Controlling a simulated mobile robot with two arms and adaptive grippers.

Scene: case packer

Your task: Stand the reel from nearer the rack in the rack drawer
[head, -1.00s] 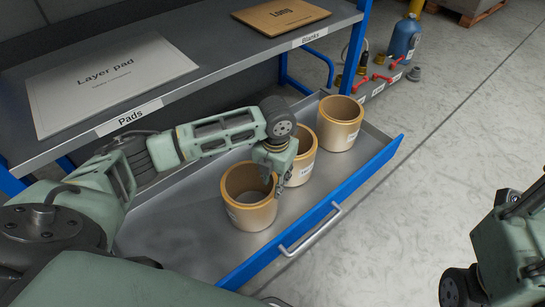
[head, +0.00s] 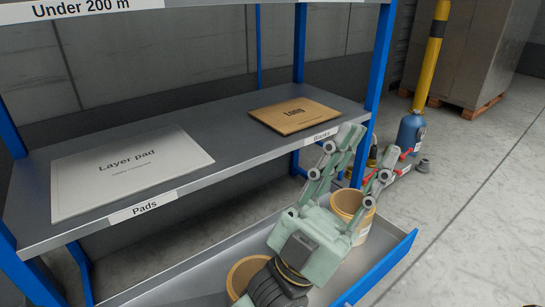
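The rack drawer (head: 388,262) is pulled out, with a blue front edge and a grey floor. A tan, open-topped reel (head: 352,204) stands upright at its far right end, partly covered by my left gripper. Another tan reel (head: 236,277) stands nearer, partly covered by my wrist and cut by my arm. My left gripper (head: 368,147) is raised above the drawer in front of the shelf's right end, fingers spread and empty. My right gripper is not in view.
The rack shelf (head: 235,135) above the drawer holds a white layer pad (head: 130,172) and a brown blank (head: 294,115). A blue rack post (head: 380,70) stands at the right. A blue bottle (head: 411,132) and a yellow post (head: 431,55) stand beyond.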

